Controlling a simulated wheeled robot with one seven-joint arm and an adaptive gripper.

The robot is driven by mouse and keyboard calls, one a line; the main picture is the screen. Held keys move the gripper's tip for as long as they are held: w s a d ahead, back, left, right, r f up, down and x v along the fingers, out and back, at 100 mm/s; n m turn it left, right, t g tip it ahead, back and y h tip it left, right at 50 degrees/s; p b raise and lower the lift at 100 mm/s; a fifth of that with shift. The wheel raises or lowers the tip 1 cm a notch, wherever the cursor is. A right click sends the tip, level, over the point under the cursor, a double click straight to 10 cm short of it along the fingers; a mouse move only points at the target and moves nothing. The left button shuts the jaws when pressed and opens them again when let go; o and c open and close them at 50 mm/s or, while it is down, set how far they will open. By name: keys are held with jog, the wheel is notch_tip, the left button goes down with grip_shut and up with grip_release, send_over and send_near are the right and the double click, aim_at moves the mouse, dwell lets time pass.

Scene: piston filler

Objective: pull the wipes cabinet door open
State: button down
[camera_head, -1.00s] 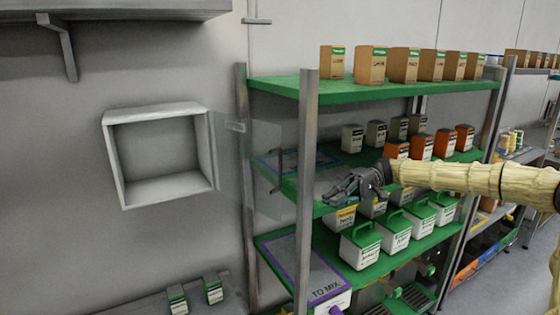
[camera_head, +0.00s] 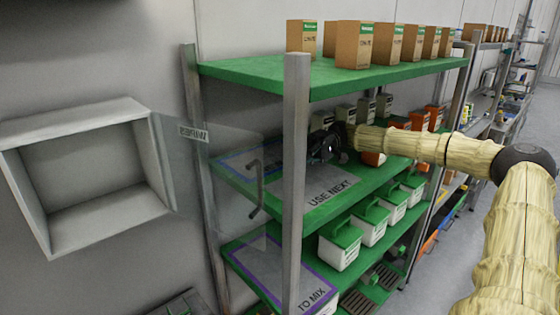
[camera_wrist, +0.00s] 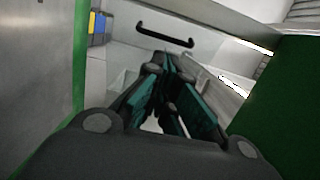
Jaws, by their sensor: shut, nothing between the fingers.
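The wipes cabinet (camera_head: 92,118) is an empty open-fronted white box on the wall at the left of the head view. Its clear door (camera_head: 212,165), with a reversed WIPES label, stands swung open from the box's right side, reaching across the front of the green shelves. A dark bar handle (camera_head: 257,186) is on the door's outer edge; in the wrist view the handle (camera_wrist: 165,36) lies beyond the fingertips. My gripper (camera_head: 318,146) is apart from the handle, up and to its right, partly behind a grey shelf post. In the wrist view its fingers (camera_wrist: 165,62) are shut and empty.
The green shelf rack (camera_head: 350,82) holds brown boxes on top and white green-lidded tubs (camera_head: 340,245) below. A grey post (camera_head: 295,190) stands between the handle and my gripper. A USE NEXT mat (camera_head: 325,190) lies on the middle shelf. Floor shows at the right.

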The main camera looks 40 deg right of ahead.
jog(key=p+x, duration=0.6)
jog(key=x, duration=0.6)
jog(key=shift+s+a, duration=0.2)
jog(key=shift+a, duration=0.15)
jog(key=shift+w+f, duration=0.1)
jog(key=shift+f, duration=0.05)
